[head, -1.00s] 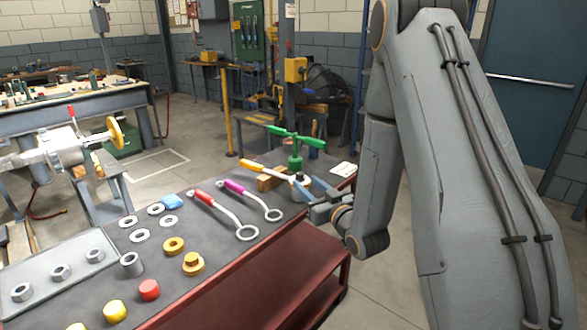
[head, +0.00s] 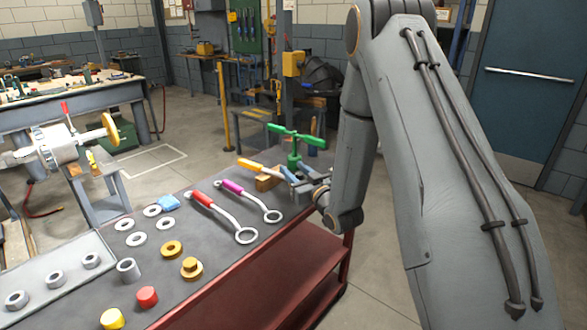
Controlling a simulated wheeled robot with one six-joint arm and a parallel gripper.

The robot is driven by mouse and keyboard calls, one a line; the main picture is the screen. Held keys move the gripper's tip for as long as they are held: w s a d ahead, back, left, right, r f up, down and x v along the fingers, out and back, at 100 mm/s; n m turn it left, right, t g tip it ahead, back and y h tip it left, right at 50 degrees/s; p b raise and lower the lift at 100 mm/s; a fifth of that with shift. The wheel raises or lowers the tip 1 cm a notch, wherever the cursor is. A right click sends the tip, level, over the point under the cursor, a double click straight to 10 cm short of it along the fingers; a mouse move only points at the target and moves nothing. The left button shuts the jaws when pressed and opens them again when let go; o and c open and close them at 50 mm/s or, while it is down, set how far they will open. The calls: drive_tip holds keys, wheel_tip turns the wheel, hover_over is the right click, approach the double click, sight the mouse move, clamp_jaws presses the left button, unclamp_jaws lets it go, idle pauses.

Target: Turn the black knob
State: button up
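I cannot make out a black knob in the head view. My gripper (head: 293,178) is over the far right corner of the dark-topped bench, small and partly hidden by my wrist. It is close to the base of a green cross-handled valve (head: 294,146) and to an orange-handled tool (head: 259,166) resting by a wooden block (head: 267,183). I cannot tell whether it touches any of them or how far its fingers are apart. My arm covers the area right of the valve.
The red bench (head: 275,262) carries a red-handled wrench (head: 222,214), a purple-handled wrench (head: 249,201), washers, brass parts, coloured caps and a grey tray (head: 88,278). A machine with a yellow handwheel (head: 110,130) stands left.

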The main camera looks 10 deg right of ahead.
drive_tip(key=shift+w+a, duration=0.1)
drive_tip(key=shift+w, duration=0.3)
clamp_jaws()
drive_tip(key=shift+y, duration=0.3)
drive_tip(key=shift+s+a+n+g+y, duration=0.1)
drive_tip(key=shift+a+n+g+y, duration=0.25)
drive_tip(key=shift+n+y, duration=0.4)
drive_tip(key=shift+d, duration=0.1)
unclamp_jaws()
